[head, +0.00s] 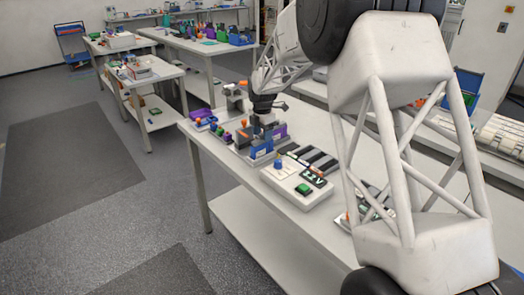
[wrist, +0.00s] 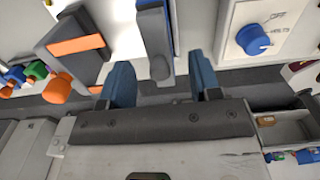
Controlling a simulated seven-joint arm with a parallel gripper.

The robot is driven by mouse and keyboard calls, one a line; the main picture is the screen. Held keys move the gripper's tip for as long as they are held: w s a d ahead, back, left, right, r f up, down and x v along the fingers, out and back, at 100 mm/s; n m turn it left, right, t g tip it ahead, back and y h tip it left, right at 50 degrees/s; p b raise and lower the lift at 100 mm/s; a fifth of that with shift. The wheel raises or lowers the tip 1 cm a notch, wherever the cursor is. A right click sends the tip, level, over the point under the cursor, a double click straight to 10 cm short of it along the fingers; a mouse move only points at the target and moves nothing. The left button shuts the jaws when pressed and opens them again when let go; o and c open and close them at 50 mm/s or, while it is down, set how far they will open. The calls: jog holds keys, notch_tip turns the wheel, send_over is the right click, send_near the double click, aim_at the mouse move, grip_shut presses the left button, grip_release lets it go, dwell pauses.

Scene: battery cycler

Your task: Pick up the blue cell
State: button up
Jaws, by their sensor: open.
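A blue block, which looks like the blue cell (head: 262,148), sits in the holder group on the bench in the head view, below my gripper (head: 266,118). In the wrist view my gripper (wrist: 162,82) is open, with its two blue-grey fingers apart. A dark grey upright piece with a thin blue side (wrist: 174,28) shows just beyond the gap between the fingers. I take the blue side as part of the blue cell; most of it is hidden. I cannot tell if either finger touches it.
A dark block with an orange stripe (wrist: 76,45) stands left of the fingers. A white panel with a blue knob (wrist: 253,39) is close on the right. An orange knob (wrist: 57,88) is at the left.

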aim_at(262, 149)
jog(key=shift+f, duration=1.95)
grip_shut()
